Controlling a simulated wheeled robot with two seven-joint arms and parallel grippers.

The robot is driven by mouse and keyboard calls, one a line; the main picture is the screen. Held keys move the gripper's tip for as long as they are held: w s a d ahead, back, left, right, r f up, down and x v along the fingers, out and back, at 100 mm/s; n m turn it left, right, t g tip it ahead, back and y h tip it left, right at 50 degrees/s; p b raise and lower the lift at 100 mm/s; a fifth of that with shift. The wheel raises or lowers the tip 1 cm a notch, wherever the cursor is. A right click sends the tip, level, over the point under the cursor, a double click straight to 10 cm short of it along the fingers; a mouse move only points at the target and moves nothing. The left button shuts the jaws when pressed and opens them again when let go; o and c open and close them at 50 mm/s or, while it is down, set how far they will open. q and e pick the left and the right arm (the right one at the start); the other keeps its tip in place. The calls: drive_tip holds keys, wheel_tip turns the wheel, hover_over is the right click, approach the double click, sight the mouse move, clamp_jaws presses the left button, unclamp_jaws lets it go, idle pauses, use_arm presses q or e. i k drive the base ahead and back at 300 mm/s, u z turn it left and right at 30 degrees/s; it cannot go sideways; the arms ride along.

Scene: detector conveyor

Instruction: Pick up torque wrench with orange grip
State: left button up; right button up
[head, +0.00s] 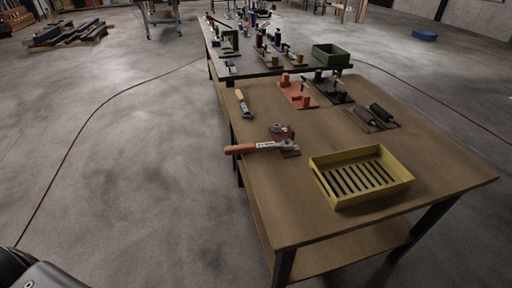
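The torque wrench with the orange grip (258,148) lies across the left side of the near wooden table (270,205) in the head view. Its orange grip points left and reaches past the table's left edge. Its metal head is at the right end, at a small reddish fixture (283,134); whether it rests on it or is fixed in it, I cannot tell. Neither of my grippers shows fingers in this view. Only a dark and grey part of my own body shows at the bottom left corner, far from the wrench.
A yellow slotted tray (360,176) stands right of the wrench. A yellow-handled tool (243,103) lies behind it near the edge. Orange (298,94) and dark (333,89) fixtures stand farther back. A green bin (330,54) is on the table behind. The floor at left is open.

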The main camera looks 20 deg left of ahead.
sight(247, 148)
drive_tip(key=k, duration=0.5)
drive_tip(key=z, duration=0.8)
drive_tip(key=i, duration=0.75)
drive_tip(key=u, duration=0.75)
